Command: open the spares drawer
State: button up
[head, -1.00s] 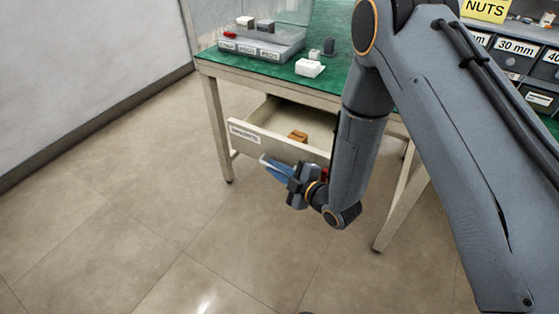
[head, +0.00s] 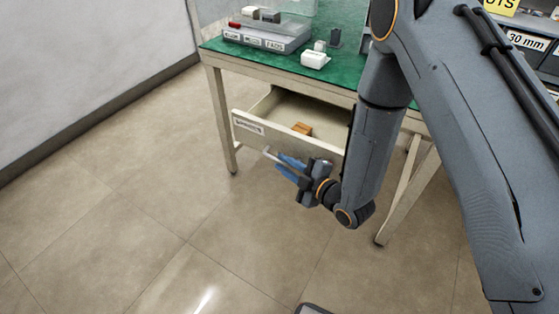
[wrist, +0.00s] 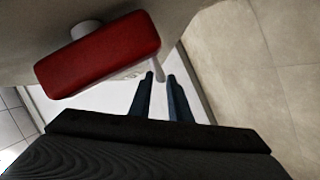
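The spares drawer (head: 305,143) under the green-topped table stands pulled well out, its inside visible from above. A brown block (head: 302,129) lies in it. The label (head: 249,124) on its front is too small to read. The pale bar handle (head: 267,152) shows in front of the drawer face. My gripper (head: 284,166) is just in front of the handle, its blue fingers apart. In the wrist view the fingers (wrist: 160,78) have a gap between them, with a pale rod end (wrist: 158,66) at the tips; contact cannot be told. My arm hides the drawer's right end.
A red block on a grey stem (wrist: 97,54) sits close to the fingers in the wrist view. A grey divided bin (head: 265,37) and a white box (head: 314,59) stand on the table (head: 340,77). Table legs (head: 221,120) flank the drawer. The floor in front is clear.

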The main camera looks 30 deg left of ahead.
jog(key=v, duration=0.5)
jog(key=shift+s, duration=0.1)
dwell(0.4)
